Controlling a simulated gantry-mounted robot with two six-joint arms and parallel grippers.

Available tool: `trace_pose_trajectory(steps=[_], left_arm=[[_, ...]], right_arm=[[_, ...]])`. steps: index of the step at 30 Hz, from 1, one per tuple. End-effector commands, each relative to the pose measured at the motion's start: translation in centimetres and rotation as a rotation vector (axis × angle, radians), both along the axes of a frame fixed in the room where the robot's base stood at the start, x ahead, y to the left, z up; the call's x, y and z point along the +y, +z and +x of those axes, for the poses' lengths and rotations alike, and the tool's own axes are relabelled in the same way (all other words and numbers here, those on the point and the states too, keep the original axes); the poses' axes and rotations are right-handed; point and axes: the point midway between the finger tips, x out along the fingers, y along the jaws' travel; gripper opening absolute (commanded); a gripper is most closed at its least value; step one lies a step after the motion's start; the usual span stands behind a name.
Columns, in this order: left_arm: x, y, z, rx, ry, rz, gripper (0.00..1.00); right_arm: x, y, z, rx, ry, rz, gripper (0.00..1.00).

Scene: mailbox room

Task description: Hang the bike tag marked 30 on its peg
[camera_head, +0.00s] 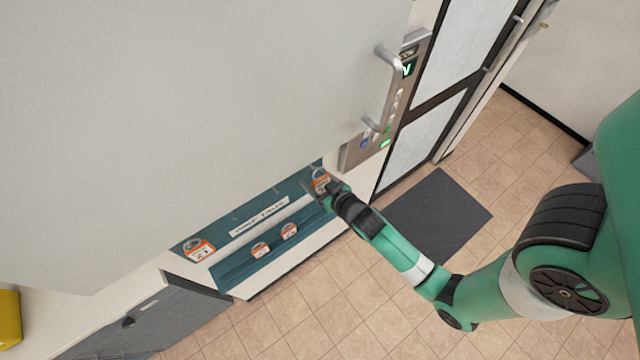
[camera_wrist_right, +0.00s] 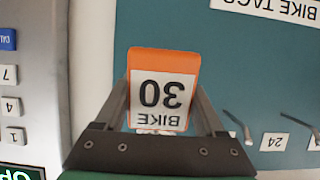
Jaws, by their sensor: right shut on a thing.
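The bike tag marked 30 (camera_wrist_right: 162,92) is orange and white and appears upside down in the right wrist view. My right gripper (camera_wrist_right: 163,105) is shut on it, with one finger along each side. In the head view the tag (camera_head: 321,183) is small, at the right end of the teal bike tags board (camera_head: 236,218), with my right gripper (camera_head: 317,190) at it. Pegs (camera_wrist_right: 238,125) stick out of the board beside the tag in the wrist view. The tag's own peg cannot be made out, and contact with the board cannot be told. My left gripper is not in view.
A label marked 24 (camera_wrist_right: 274,141) is near a peg. A metal keypad panel (camera_wrist_right: 25,90) stands close beside the board. A dark mat (camera_head: 437,213) lies on the tiled floor.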

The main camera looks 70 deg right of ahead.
Motion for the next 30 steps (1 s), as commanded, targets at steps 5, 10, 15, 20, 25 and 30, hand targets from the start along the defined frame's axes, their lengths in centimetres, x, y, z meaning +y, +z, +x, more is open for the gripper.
trace_pose_trajectory(steps=[5,10,15,20,25,30], left_arm=[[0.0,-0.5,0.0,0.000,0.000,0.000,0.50],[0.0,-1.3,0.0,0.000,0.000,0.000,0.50],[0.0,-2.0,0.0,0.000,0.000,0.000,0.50],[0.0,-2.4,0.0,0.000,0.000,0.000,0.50],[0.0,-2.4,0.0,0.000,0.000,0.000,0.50],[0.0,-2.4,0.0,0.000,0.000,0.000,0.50]], right_arm=[[-0.8,-0.2,1.0,-0.001,-0.001,-0.002,0.17],[-1.3,-0.8,1.9,-0.002,0.000,0.000,0.17],[-1.7,-1.5,2.5,0.000,0.000,-0.001,0.17],[-1.8,-1.9,2.6,0.000,0.000,-0.001,0.17],[-1.9,-2.0,2.7,0.000,0.000,-0.001,0.17],[-1.8,-2.0,2.7,-0.001,0.000,-0.001,0.17]])
